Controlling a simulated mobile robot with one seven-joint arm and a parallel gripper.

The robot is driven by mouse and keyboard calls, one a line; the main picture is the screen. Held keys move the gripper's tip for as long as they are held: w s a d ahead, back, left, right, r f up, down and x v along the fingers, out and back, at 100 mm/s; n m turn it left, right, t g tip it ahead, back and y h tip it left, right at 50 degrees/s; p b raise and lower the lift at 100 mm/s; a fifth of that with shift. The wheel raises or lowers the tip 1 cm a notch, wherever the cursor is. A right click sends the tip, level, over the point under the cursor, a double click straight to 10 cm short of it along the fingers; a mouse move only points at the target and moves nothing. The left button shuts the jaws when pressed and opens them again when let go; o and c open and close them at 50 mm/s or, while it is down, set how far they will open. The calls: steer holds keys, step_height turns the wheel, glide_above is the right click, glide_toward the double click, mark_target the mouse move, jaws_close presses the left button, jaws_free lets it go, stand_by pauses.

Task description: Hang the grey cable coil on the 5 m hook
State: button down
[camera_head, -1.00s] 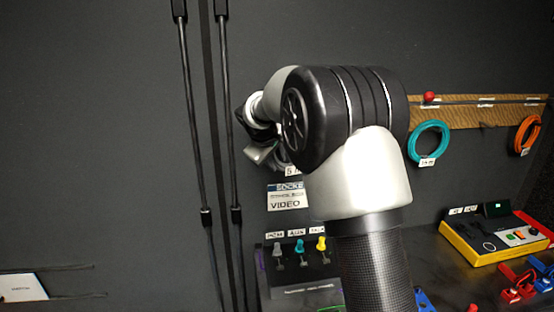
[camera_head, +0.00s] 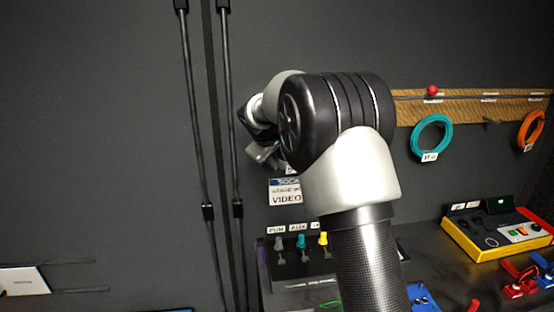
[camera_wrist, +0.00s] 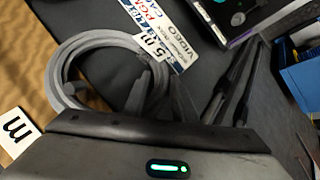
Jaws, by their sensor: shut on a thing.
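The grey cable coil (camera_wrist: 68,68) shows in the wrist view with a white "5 m" tag (camera_wrist: 152,44) on it. My gripper (camera_wrist: 158,92) is shut on the coil's near right side. In the head view my gripper (camera_head: 264,152) is partly behind my own arm, and the coil is almost wholly hidden there. The wooden hook board (camera_head: 470,108) runs along the wall at the right. In the wrist view its wood (camera_wrist: 32,50) lies at the left, beyond the coil, with a cut-off white card (camera_wrist: 16,132) reading "m". I cannot make out the 5 m hook itself.
A teal coil (camera_head: 431,152) and an orange coil (camera_head: 523,130) hang from the board. A red ball (camera_head: 432,90) sits at its top. Below are a yellow-edged device (camera_head: 490,235), a panel of coloured knobs (camera_head: 300,265) and red connectors (camera_head: 519,280). Rods stand at the left.

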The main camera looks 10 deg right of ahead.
steer(key=shift+r, duration=0.1)
steer(key=c, duration=1.5)
jaws_free()
steer(key=shift+o, duration=0.6)
steer(key=shift+f, duration=0.2)
steer(key=b+v, duration=0.1)
steer(key=v, duration=1.5)
steer(key=s+d+r+m, duration=0.2)
steer(key=s+d+r, duration=0.1)
steer(key=s, duration=0.7)
steer(key=s+f+m+y, duration=0.1)
steer(key=s+f, duration=0.2)
steer(key=s, duration=0.6)
steer(key=s+d+f+m+g+y, duration=0.1)
steer(key=s+f+m, duration=0.1)
steer(key=s, duration=0.6)
steer(key=s+d+f+m+y, duration=0.1)
steer(key=s+f+m, duration=0.1)
steer(key=s+f, duration=0.3)
steer(key=s+p, duration=0.1)
steer(key=s, duration=0.3)
steer(key=shift+s+g, duration=0.3)
steer(key=shift+s, duration=0.05)
